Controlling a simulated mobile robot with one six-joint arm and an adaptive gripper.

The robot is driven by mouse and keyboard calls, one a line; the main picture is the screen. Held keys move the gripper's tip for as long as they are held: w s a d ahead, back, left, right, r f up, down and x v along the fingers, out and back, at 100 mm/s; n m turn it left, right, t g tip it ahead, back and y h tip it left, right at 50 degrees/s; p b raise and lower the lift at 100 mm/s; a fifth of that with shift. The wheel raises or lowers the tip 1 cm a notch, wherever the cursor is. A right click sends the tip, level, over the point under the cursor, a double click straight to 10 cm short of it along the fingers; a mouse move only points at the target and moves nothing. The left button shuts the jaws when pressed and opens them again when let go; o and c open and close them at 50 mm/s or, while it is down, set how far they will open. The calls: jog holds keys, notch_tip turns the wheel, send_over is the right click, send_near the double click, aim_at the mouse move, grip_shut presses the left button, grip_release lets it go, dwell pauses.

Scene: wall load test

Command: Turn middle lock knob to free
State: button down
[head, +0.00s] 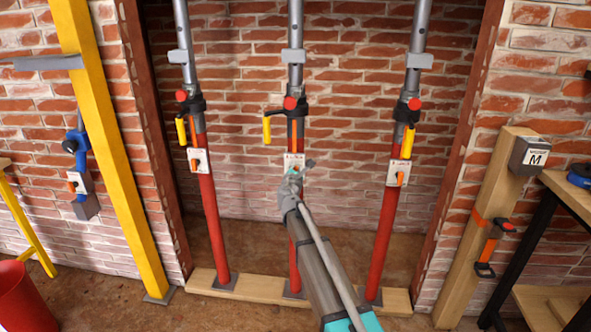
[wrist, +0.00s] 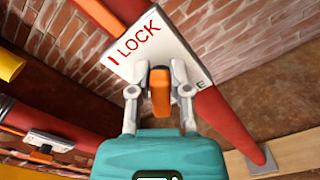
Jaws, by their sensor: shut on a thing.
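The middle red prop (head: 294,262) stands in the wall opening, with a white lock plate (head: 291,160) on it. In the wrist view the plate (wrist: 150,42) shows the word LOCK and the end of another word, partly hidden behind a finger. My gripper (wrist: 160,78) is shut on the orange knob (wrist: 160,92) in front of this plate, one finger on each side. In the head view my gripper (head: 293,180) covers the lower part of the plate and the knob is mostly hidden there.
The left prop (head: 211,218) and right prop (head: 385,240) stand on either side, each with its own lock plate and orange knob. A yellow handle (head: 266,130) sticks out left above the middle plate. A wooden sill (head: 258,288) runs under the props.

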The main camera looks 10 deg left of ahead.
jog(key=m, duration=0.3)
jog(key=f+m, duration=0.1)
jog(key=m, duration=0.1)
jog(key=shift+d+m+b, duration=0.3)
jog(key=shift+d+b, duration=0.05)
jog(key=shift+b, duration=0.05)
jog(key=m, duration=0.5)
jog(key=shift+d+f+b, duration=0.1)
jog(key=shift+f+b, duration=0.2)
jog(key=shift+b, duration=0.05)
jog(key=c, duration=0.6)
grip_release()
jog(key=shift+o, duration=0.2)
jog(key=shift+s, duration=0.15)
jog(key=s, duration=1.1)
jog(key=shift+s+a, duration=0.2)
jog(key=shift+s, duration=0.2)
